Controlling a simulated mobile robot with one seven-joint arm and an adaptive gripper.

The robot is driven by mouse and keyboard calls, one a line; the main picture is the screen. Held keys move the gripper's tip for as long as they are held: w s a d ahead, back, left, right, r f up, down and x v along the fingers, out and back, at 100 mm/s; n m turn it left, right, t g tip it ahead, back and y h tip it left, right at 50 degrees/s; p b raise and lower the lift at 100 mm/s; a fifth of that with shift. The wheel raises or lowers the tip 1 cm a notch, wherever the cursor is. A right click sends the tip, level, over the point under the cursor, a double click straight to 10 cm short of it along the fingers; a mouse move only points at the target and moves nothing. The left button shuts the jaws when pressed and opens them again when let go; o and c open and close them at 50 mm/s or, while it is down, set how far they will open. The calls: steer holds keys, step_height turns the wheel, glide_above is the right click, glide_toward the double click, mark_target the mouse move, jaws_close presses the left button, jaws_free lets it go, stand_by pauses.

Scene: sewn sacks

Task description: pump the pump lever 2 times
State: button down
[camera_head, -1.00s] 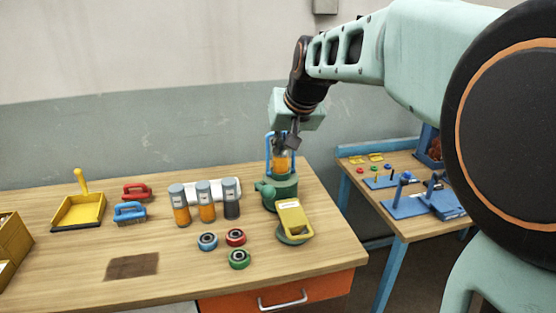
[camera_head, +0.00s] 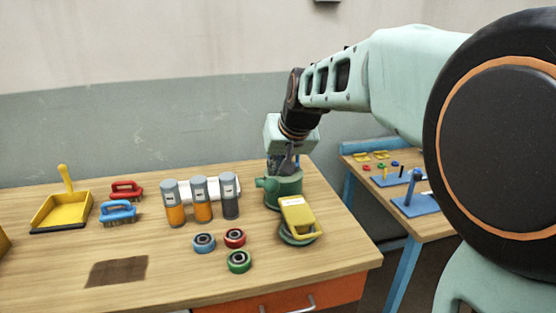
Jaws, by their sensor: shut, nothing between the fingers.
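The pump is a green body (camera_head: 284,191) with a side spout, standing at the back right of the wooden table in the head view. My gripper (camera_head: 283,168) is shut and empty, pointing down, low over the pump's top. The pump lever is mostly hidden behind my gripper and wrist. I cannot tell exactly where the fingertips touch it.
A yellow-topped device (camera_head: 299,216) stands just in front of the pump. Grey and orange cylinders (camera_head: 201,200) stand to its left, with rings (camera_head: 235,238) in front. A second table (camera_head: 437,223) with blue boards is at the right.

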steer(key=shift+f, duration=0.3)
steer(key=shift+r, duration=0.1)
